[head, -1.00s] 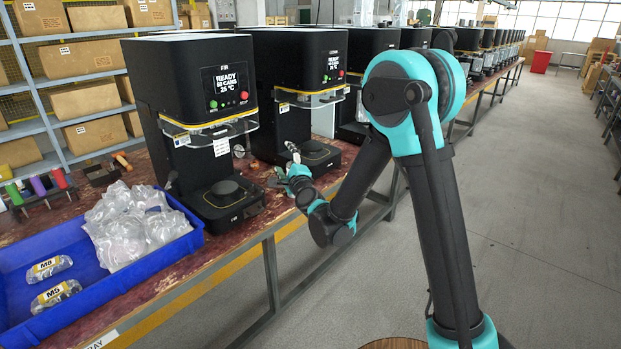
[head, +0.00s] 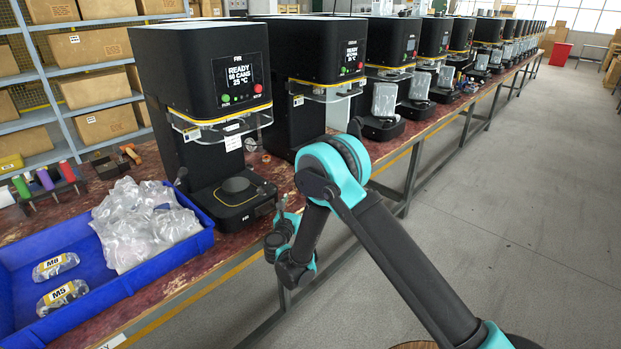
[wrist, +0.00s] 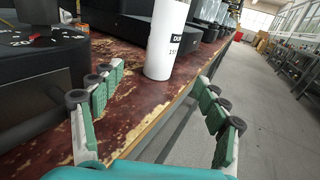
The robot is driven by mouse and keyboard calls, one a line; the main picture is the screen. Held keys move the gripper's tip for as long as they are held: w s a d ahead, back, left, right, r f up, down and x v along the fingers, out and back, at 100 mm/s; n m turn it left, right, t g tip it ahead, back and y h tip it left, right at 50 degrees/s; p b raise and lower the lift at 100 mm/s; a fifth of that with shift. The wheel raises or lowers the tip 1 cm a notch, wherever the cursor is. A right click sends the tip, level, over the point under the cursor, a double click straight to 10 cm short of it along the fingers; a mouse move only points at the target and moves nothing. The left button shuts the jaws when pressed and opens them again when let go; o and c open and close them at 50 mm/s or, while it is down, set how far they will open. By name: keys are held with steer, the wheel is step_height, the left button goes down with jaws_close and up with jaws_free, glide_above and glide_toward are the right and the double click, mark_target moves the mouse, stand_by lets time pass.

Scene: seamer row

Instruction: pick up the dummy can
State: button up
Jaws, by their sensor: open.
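The dummy can (wrist: 168,40) is a white cylinder with black lettering, partly cut off by the top of the wrist view. It stands upright on the worn red-brown bench (wrist: 125,118), close to its front edge. My gripper (wrist: 160,88) is open and empty, with one green-padded finger on each side. The can is ahead of the fingertips, roughly between them and apart from both. In the head view my arm folds down by the bench edge beside the nearest seamer (head: 205,80). I cannot make out the can there; my arm probably hides it.
Black seamers stand in a row along the bench. The nearest one's base (wrist: 40,80) is close on the left of the wrist view. A blue tray (head: 120,290) with clear bags sits at front left.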

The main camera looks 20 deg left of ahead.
steer(key=w, duration=0.3)
steer(key=w+a, duration=0.1)
steer(key=w, duration=0.5)
steer(key=shift+w+a, duration=0.1)
steer(key=shift+a, duration=0.05)
steer(key=shift+w+a+r, duration=0.1)
steer(key=shift+w+r, duration=0.15)
steer(key=shift+w, duration=1.1)
steer(key=shift+w+r, duration=0.2)
steer(key=shift+w, duration=1.15)
steer(key=c, duration=1.4)
